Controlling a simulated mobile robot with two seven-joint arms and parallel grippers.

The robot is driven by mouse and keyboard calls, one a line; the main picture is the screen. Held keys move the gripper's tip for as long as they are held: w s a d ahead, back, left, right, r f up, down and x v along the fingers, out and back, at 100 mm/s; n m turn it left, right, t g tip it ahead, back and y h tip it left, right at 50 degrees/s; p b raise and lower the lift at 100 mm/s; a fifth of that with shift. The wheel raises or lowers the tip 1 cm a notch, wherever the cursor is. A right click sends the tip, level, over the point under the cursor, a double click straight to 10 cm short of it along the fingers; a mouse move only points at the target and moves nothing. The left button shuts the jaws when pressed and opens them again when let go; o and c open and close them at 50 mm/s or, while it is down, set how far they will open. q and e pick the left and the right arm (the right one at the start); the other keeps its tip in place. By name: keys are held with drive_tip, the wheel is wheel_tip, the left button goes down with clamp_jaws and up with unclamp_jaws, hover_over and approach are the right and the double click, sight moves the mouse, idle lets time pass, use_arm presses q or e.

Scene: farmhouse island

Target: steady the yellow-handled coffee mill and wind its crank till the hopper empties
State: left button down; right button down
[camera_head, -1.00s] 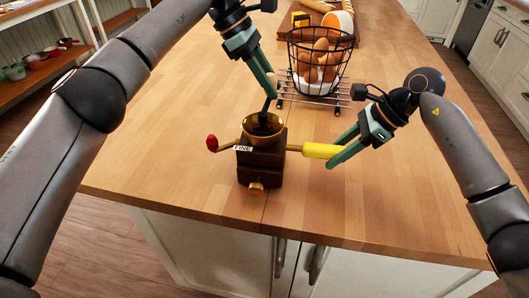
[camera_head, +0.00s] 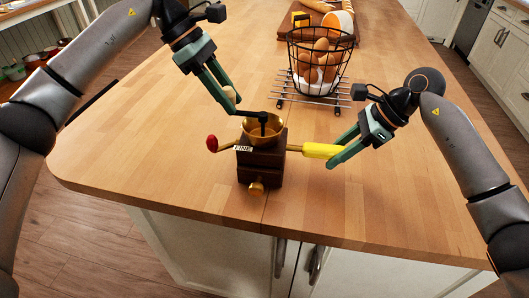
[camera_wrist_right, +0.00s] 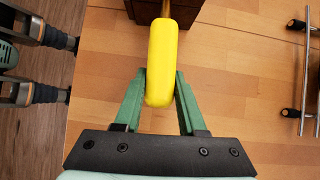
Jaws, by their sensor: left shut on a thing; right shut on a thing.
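The coffee mill (camera_head: 262,165) stands upright near the island's front edge, a dark wooden box with an open brass hopper (camera_head: 254,137) on top. Its yellow handle (camera_head: 320,150) points right, and my right gripper (camera_head: 337,155) is shut on it. In the right wrist view the yellow handle (camera_wrist_right: 161,60) lies between the fingers (camera_wrist_right: 161,85). The black crank (camera_head: 250,113) reaches left from above the hopper. My left gripper (camera_head: 231,103) is shut on its pale knob (camera_head: 230,94). What the hopper holds is too small to tell.
A red-knobbed brass lever (camera_head: 212,143) sticks out left of the mill beside a "FINE" label. A black wire basket (camera_head: 320,62) of eggs stands on a metal rack (camera_head: 287,97) behind. A board (camera_head: 296,35) with bread is further back. The wooden top (camera_head: 150,150) is clear at left.

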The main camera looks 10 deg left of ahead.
use_arm(q)
drive_tip(key=shift+d, duration=0.1)
idle(0.4)
drive_tip(key=c, duration=0.7)
unclamp_jaws()
drive_tip(key=shift+r, duration=0.1)
drive_tip(key=shift+r, duration=3.4)
use_arm(e)
drive_tip(key=shift+s, duration=0.1)
drive_tip(key=shift+c, duration=2)
unclamp_jaws()
